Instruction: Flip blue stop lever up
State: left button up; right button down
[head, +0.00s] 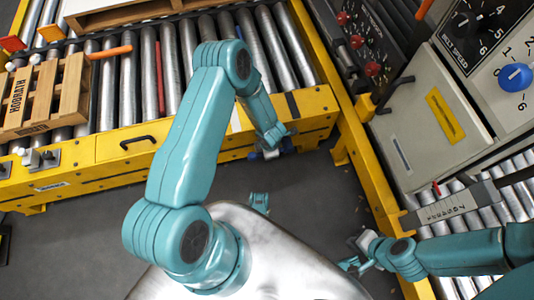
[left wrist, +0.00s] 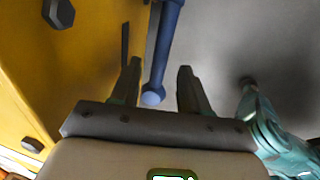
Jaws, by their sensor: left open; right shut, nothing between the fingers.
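The blue stop lever (left wrist: 165,50) is a thin rod with a rounded end, seen in the left wrist view beside the yellow frame. My left gripper (left wrist: 158,84) is open, with one dark finger on each side of the lever's rounded end. The fingers look apart from the lever. In the head view my left gripper (head: 270,147) is at the front edge of the yellow conveyor frame and hides most of the lever. My right gripper (head: 349,264) is shut and empty, low at the right, away from the lever.
The yellow conveyor frame (head: 125,145) carries steel rollers and a wooden pallet (head: 35,100) at the left. A control cabinet (head: 425,125) with a blue knob (head: 515,77) stands at the right. Grey floor (head: 310,190) is open between them.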

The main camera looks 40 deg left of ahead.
pick_arm(q)
jog(key=shift+w+a+f, duration=0.1)
jog(key=shift+f, duration=0.5)
jog(key=shift+w+a+f, duration=0.1)
jog(key=shift+f, duration=0.45)
grip_shut()
jog(key=shift+r, duration=0.1)
